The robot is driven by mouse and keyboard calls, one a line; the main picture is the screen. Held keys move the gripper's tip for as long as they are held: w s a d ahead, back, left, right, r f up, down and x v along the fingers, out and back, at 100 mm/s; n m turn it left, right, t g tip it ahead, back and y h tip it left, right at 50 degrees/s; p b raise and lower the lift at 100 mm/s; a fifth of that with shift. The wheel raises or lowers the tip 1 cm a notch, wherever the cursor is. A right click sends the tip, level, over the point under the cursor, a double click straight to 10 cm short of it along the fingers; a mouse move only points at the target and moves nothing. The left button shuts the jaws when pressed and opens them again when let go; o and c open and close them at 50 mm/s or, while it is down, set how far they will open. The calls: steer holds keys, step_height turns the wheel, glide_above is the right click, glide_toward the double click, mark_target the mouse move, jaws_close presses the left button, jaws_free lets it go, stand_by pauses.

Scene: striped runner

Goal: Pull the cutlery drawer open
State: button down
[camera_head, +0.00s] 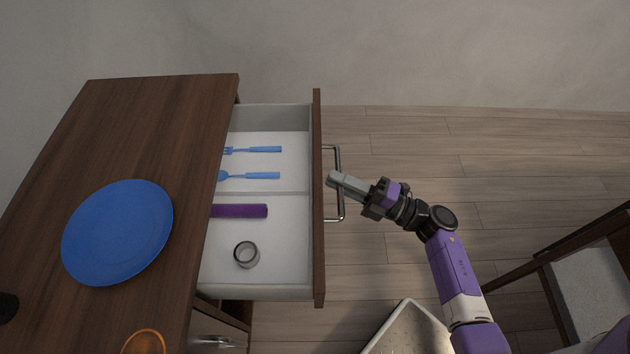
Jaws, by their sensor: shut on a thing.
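The cutlery drawer (319,260) stands pulled well out from the dark wooden cabinet (170,110). Its brown front carries a metal bar handle (337,212). Inside lie a blue fork (262,150), a blue spoon (255,175), a purple object (250,211) and a round grey ring or cup (246,255). The left ends of the cutlery and the purple object are hidden under the cabinet top. My gripper (334,180) is at the middle of the handle and shut on it, its fingers covering part of the bar.
A blue plate (118,232) and an orange-rimmed item (144,342) are on the cabinet top. A lower handle (214,342) is below the drawer. A pale bin (408,330) stands on the floor, and a chair (590,285) is at the right.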

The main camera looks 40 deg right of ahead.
steer(key=shift+s+d+f, duration=0.1)
steer(key=shift+s+d, duration=0.75)
steer(key=shift+s, duration=0.05)
steer(key=c, duration=1.4)
jaws_free()
steer(key=b+v, duration=0.1)
steer(key=v, duration=0.6)
steer(key=shift+s+d+b, duration=0.2)
steer(key=shift+s+b, duration=0.15)
